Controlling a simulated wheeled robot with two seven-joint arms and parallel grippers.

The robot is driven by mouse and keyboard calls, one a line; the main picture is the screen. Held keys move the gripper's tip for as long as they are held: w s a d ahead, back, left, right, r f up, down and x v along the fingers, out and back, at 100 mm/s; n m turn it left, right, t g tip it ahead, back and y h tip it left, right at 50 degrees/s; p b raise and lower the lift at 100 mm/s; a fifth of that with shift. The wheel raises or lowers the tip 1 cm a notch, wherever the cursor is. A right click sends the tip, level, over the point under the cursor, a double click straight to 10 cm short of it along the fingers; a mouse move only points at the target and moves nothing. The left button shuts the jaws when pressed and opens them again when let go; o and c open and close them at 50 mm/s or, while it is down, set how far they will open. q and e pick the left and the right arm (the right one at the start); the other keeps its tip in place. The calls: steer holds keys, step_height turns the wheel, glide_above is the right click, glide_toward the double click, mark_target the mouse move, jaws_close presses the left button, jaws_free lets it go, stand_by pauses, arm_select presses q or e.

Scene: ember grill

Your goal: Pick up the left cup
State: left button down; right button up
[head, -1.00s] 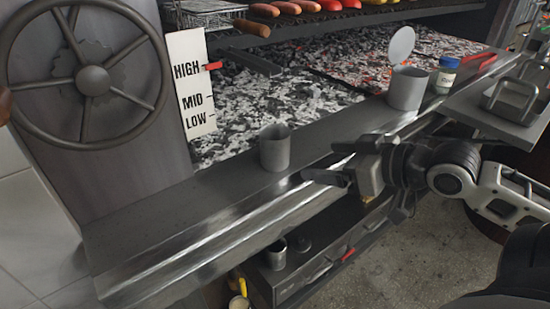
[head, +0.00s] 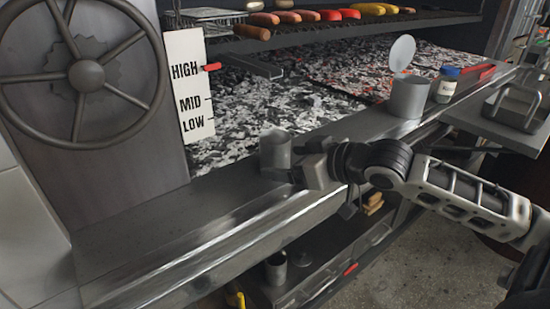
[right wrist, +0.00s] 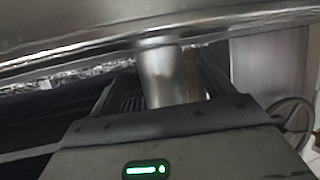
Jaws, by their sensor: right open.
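The left cup (head: 275,150), a plain grey metal cup, stands upright on the steel ledge (head: 150,225) in front of the coals. My right gripper (head: 291,161) is at the cup's right side and hides part of its lower right. In the right wrist view the cup (right wrist: 166,76) shows between the two dark fingers (right wrist: 168,88). The jaws are open, and I cannot tell whether a finger touches the cup. My left gripper is out of view.
A larger grey pot (head: 408,98) with a raised lid and a blue-capped jar (head: 445,84) stand farther right on the ledge. A metal cup (head: 276,267) sits on a lower shelf. A spoked wheel (head: 86,76) is at left. The ledge's left part is clear.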

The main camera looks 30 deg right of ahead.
mark_target(286, 158)
steer(key=shift+x, duration=1.9)
steer(key=shift+r, duration=0.15)
steer(key=c, duration=1)
steer(key=shift+c, duration=0.6)
steer(key=shift+r, duration=0.25)
